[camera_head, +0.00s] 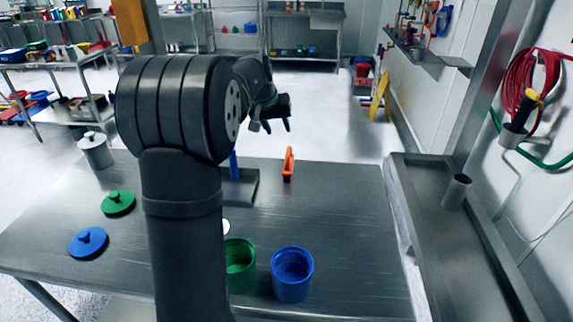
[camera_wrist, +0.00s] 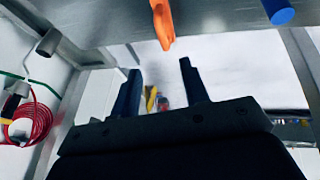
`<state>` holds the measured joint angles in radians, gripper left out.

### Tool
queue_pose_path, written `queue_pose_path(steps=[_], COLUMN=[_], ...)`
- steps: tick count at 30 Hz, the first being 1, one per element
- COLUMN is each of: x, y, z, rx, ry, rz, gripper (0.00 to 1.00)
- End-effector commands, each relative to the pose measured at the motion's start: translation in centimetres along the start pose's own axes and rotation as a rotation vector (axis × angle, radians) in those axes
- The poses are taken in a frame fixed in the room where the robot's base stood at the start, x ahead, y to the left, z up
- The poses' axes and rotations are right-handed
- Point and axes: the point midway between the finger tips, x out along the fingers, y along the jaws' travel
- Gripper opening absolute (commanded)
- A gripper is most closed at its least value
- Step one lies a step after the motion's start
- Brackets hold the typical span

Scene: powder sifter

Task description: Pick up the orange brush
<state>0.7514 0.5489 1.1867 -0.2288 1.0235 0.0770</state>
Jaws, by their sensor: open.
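The orange brush (camera_head: 288,164) stands at the far edge of the steel table, right of centre in the head view. In the wrist view the orange brush (camera_wrist: 162,22) hangs in from the top edge, and only part of it shows. My gripper (camera_head: 277,125) is in the air above and beyond the brush, a little to its left. In the wrist view my gripper (camera_wrist: 158,80) has its two blue-black fingers apart with nothing held between them. The brush is apart from the fingers.
A blue cup (camera_head: 292,274) and a green cup (camera_head: 239,265) stand near the table's front. Blue (camera_head: 88,242) and green (camera_head: 117,203) lids lie at left beside a metal container (camera_head: 95,151). A dark plate (camera_head: 240,188) with a blue post is left of the brush. Table (camera_head: 345,225) right is clear.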

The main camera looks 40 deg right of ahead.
Motion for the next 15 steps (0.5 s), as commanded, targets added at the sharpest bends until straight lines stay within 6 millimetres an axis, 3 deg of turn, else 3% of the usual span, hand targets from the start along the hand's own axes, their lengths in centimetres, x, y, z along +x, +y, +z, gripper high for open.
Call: queue_pose_path(steps=[9,15], x=[7.0,10.2], y=[-0.1,0.0], z=[0.2,0.1], rx=[-0.001,0.0], ry=[-0.005,-0.002], rz=[-0.001,0.0], gripper=[0.41,0.41])
